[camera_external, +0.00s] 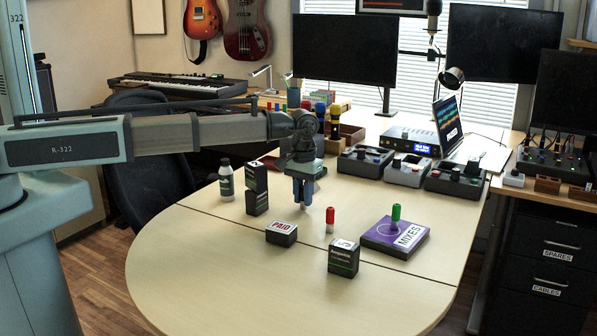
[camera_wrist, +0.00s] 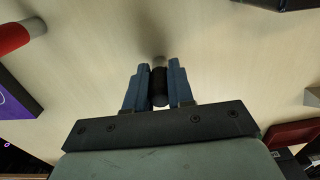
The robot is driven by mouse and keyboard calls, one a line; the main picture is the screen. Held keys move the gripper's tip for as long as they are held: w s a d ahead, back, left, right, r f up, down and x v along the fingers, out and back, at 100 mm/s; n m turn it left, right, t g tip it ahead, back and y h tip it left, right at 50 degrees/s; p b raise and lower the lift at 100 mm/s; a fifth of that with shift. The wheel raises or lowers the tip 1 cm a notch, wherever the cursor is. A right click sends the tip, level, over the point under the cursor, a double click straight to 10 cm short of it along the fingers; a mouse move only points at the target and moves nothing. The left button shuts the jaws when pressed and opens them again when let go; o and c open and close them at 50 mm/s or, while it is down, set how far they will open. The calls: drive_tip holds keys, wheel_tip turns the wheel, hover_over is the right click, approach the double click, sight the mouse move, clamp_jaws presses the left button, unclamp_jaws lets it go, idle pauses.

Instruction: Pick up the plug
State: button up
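A small black plug (camera_wrist: 159,88) with a grey tip is between my gripper's two blue fingers (camera_wrist: 158,80) in the wrist view. The fingers appear to be against both its sides. In the external view my gripper (camera_external: 302,203) points straight down, low over the middle of the table, and mostly hides this plug. I cannot tell whether the plug touches the table. A red plug-like piece (camera_external: 330,219) stands to the right of the gripper and also shows at the wrist view's upper left (camera_wrist: 14,37).
A PAID box (camera_external: 281,233) and a dark box (camera_external: 343,258) lie nearer the front. Two stacked dark boxes (camera_external: 257,190) and a bottle (camera_external: 226,180) stand to the left. Several grey devices (camera_external: 404,170) line the back. The table's front (camera_external: 240,290) is clear.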

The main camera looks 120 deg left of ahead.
clamp_jaws()
drive_tip(key=shift+r, duration=0.15)
